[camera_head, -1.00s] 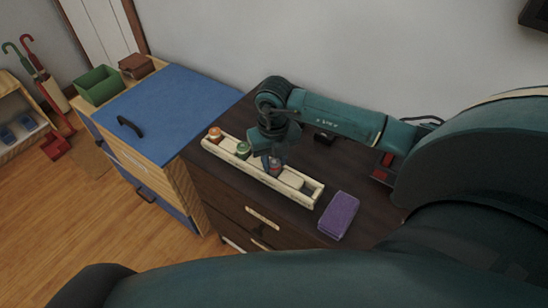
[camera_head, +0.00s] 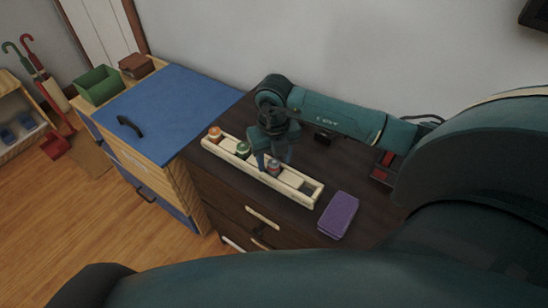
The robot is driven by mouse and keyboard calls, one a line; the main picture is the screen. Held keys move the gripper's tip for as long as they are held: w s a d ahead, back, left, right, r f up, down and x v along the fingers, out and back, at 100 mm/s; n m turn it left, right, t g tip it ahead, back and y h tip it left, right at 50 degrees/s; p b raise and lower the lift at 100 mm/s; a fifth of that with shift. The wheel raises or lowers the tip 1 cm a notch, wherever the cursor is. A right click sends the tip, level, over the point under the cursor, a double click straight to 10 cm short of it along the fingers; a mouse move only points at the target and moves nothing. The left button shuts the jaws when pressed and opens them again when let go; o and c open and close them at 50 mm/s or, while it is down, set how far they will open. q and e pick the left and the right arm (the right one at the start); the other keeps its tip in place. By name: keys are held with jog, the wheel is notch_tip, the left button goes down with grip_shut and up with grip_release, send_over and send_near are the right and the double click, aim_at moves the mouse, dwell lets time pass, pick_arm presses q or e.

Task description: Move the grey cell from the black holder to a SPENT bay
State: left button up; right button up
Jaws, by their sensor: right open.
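A long cream tray (camera_head: 312,196) with a row of bays sits on the dark cabinet top. An orange-topped cell (camera_head: 215,134) and a green-topped cell (camera_head: 243,149) stand in its left bays. A blue-grey cell (camera_head: 274,168) stands further right. I cannot tell whether this is the grey cell. My right gripper (camera_head: 274,161) is open, pointing down over the tray, its fingers close around or just behind that cell. The tray's right end shows a dark patch in a bay. A small black block (camera_head: 324,138), possibly the black holder, sits behind the tray. My left gripper is out of view.
A purple block (camera_head: 339,215) lies right of the tray. A black device with red patches (camera_head: 383,167) stands further right by my arm. A blue-topped cabinet (camera_head: 168,112) adjoins on the left, with a green bin (camera_head: 98,85) and brown box (camera_head: 136,65). The wall is behind.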

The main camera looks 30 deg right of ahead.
aim_at(274, 162)
notch_tip(274, 162, up, 11)
jog(key=s+a+n+g+y, duration=0.1)
jog(key=s+a+y, duration=0.25)
jog(key=a, duration=0.35)
jog(key=s+a+f+n+g+y, duration=0.1)
jog(key=s+a+y, duration=0.1)
jog(key=a+y, duration=0.3)
jog(key=s+a+n+g+y, duration=0.1)
jog(key=s+a+y, duration=0.2)
jog(key=a, duration=0.5)
jog(key=w+a+r+m+t+y, duration=0.2)
jog(key=a+r+m+t+y, duration=0.2)
jog(key=r+m+t+y, duration=0.55)
jog(key=w+d+f+m+t+h, duration=0.3)
jog(key=d+f+m+t+h, duration=0.35)
jog(key=m+t+h, duration=0.6)
jog(key=s+d+f+m+g+h, duration=0.2)
jog(key=s+f+m+g, duration=0.2)
jog(key=f, duration=0.5)
jog(key=s+d+f+m+g+h, duration=0.1)
jog(key=s+f+m+g+h, duration=0.1)
jog(key=s+f+m, duration=0.3)
notch_tip(274, 162, down, 4)
jog(key=m+g, duration=0.1)
jog(key=m, duration=0.1)
jog(key=shift+d+m+g, duration=0.3)
jog(key=shift+d+g, duration=0.1)
